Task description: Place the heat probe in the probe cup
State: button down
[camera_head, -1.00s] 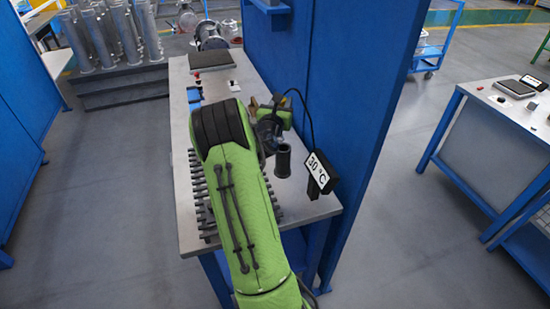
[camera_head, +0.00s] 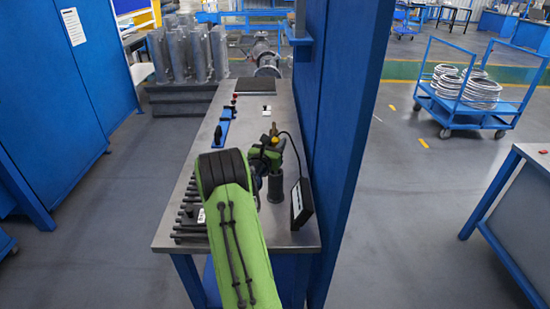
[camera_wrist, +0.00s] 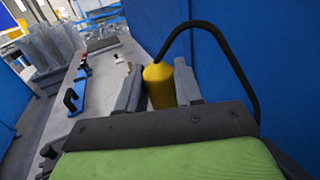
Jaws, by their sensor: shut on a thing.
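The heat probe has a yellow handle (camera_wrist: 158,86) and a black cable looping from it to the right in the wrist view. My gripper (camera_wrist: 158,90) is shut on this handle, one grey finger on each side. In the head view my gripper (camera_head: 268,148) is at the far end of my green arm, with a bit of the probe's yellow (camera_head: 275,141) showing. The probe cup (camera_head: 276,186), a dark upright cylinder, stands on the bench just below my gripper in the picture. The probe's tip is hidden, so I cannot tell whether it is in the cup.
A black display box (camera_head: 302,203) stands right of the cup, by the blue partition (camera_head: 345,140). Dark bolts (camera_head: 190,215) lie in a row left of my arm.

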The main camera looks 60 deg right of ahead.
notch_tip(320, 180, down, 3)
jog(key=shift+r+b, duration=0.1)
jog(key=shift+b, duration=0.2)
jog(key=shift+r, duration=0.15)
